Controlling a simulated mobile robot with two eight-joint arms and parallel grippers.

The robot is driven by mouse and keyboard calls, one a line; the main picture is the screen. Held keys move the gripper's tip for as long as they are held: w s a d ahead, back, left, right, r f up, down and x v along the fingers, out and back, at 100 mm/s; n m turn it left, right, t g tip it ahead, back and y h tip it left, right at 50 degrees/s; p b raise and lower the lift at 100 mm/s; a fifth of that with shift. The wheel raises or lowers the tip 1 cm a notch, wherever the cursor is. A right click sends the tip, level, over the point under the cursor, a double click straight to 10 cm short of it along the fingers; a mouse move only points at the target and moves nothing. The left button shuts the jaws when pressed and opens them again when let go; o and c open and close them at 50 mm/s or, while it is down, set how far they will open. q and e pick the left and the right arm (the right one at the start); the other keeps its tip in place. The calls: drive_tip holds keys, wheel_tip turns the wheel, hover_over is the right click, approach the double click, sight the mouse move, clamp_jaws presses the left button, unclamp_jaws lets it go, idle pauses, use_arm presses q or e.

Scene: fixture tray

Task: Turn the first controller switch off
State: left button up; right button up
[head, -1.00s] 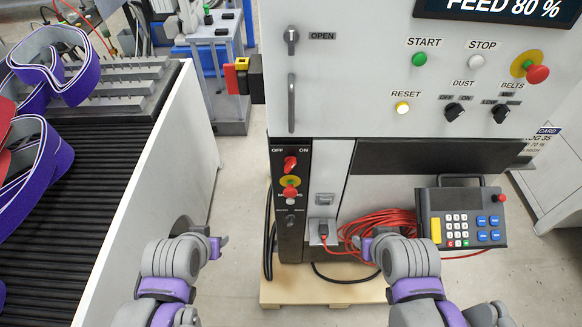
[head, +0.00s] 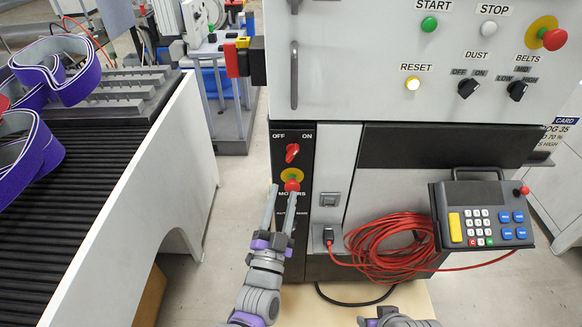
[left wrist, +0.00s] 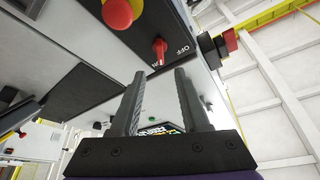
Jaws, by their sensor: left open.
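The red rotary switch (head: 292,152) sits on the black controller panel (head: 308,215) under the OFF and ON labels. Its handle is tilted toward ON. My left gripper (head: 282,191) is open and empty, pointing up at the panel, its fingertips below the switch and around the height of the red emergency stop button (head: 292,186). In the left wrist view the switch (left wrist: 159,48) shows beyond and between the open fingers (left wrist: 160,74), apart from them. Of my right arm only a link shows at the bottom edge of the head view; its fingers are not seen.
A coiled red cable (head: 388,252) and a keypad pendant (head: 484,220) are to the right of the panel. The grey cabinet (head: 350,75) with buttons and knobs stands above. A roller conveyor (head: 75,190) with a white side wall is at left. Open floor lies between.

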sight(291, 158)
use_arm(q)
drive_tip(key=p+x, duration=0.1)
drive_tip(key=x, duration=0.9)
drive_tip(key=shift+w+p, duration=0.35)
clamp_jaws()
